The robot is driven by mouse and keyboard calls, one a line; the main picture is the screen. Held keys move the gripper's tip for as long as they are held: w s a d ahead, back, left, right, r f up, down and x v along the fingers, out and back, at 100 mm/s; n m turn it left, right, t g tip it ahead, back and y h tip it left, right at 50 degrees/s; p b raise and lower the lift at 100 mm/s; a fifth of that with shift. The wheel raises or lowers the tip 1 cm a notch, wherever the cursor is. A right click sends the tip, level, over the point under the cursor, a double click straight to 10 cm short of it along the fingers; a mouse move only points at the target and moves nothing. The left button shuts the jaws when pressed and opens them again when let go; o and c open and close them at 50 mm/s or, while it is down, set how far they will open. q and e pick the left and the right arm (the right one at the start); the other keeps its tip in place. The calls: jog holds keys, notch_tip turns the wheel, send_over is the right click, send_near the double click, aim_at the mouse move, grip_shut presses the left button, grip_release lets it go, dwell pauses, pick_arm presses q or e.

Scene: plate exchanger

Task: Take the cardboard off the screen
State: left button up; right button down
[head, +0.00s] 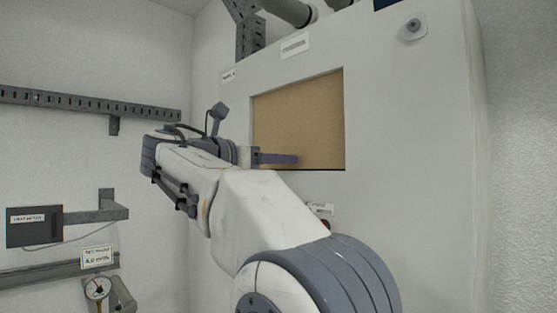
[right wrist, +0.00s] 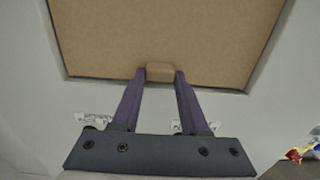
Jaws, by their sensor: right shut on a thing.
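The cardboard (head: 300,115) is a flat brown sheet covering the screen opening in the front of the grey cabinet. It fills the top of the right wrist view (right wrist: 165,35), where a small tan tab (right wrist: 160,72) sticks out at its lower edge. My right gripper (head: 297,159) reaches the lower part of the cardboard in the head view. In the right wrist view its two purple fingers (right wrist: 160,76) are shut on the tab, one on each side. The screen itself is hidden behind the cardboard. My left gripper is not in view.
The grey cabinet (head: 420,150) stands against the wall, with a round knob (head: 414,27) at its upper right. At left, a slotted rail (head: 70,101), a dark box (head: 34,226) and a gauge (head: 98,288) are on the wall.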

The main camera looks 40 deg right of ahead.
jog(key=shift+a, duration=0.75)
dwell(0.9)
jog(key=shift+s+a+p, duration=0.15)
jog(key=shift+a+p, duration=0.15)
jog(key=shift+a, duration=0.6)
jog(key=a, duration=1.2)
jog(key=shift+s, duration=0.45)
dwell(0.7)
